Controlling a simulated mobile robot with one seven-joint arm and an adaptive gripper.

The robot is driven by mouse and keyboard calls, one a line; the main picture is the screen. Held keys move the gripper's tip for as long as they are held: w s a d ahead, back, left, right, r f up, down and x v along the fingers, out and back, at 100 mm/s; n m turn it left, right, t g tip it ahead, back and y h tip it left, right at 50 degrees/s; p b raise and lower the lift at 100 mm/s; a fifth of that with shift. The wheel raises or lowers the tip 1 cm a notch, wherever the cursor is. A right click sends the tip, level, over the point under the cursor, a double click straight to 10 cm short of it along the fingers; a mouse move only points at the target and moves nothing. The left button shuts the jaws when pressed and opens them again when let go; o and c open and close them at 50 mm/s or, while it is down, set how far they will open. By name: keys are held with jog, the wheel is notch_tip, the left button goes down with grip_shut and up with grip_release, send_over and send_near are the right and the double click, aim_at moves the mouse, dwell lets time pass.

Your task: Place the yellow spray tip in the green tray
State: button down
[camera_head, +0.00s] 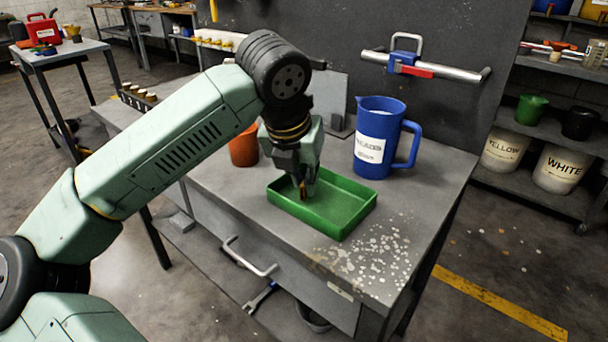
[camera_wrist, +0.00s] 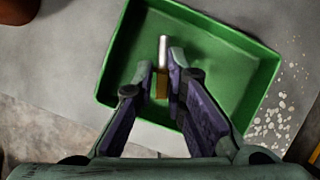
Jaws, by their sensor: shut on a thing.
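The green tray (camera_head: 345,221) lies on the grey workbench. My gripper (camera_head: 304,184) points down over the tray's left part. It is shut on the yellow spray tip (camera_wrist: 162,85), which has a pale metallic end and a yellow-orange body between my fingertips (camera_wrist: 161,84). In the wrist view, the tip shows against the floor of the green tray (camera_wrist: 225,67). The fingertips are low within the tray's outline; I cannot tell whether the tip touches the tray floor. In the head view, the tip is mostly hidden by my fingers.
A blue jug (camera_head: 378,140) stands behind the tray, to the right. An orange-red cup (camera_head: 243,148) stands behind and left of my gripper. Small brown-topped items (camera_head: 138,95) sit in a rack at the bench's left end. The speckled front right corner of the bench is clear.

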jog(key=shift+f, duration=0.3)
jog(key=shift+f, duration=0.15)
jog(key=c, duration=1.6)
grip_release()
jog(key=shift+c, duration=0.2)
jog(key=shift+r, duration=0.25)
jog(key=v, duration=1.2)
jog(key=shift+b, duration=0.4)
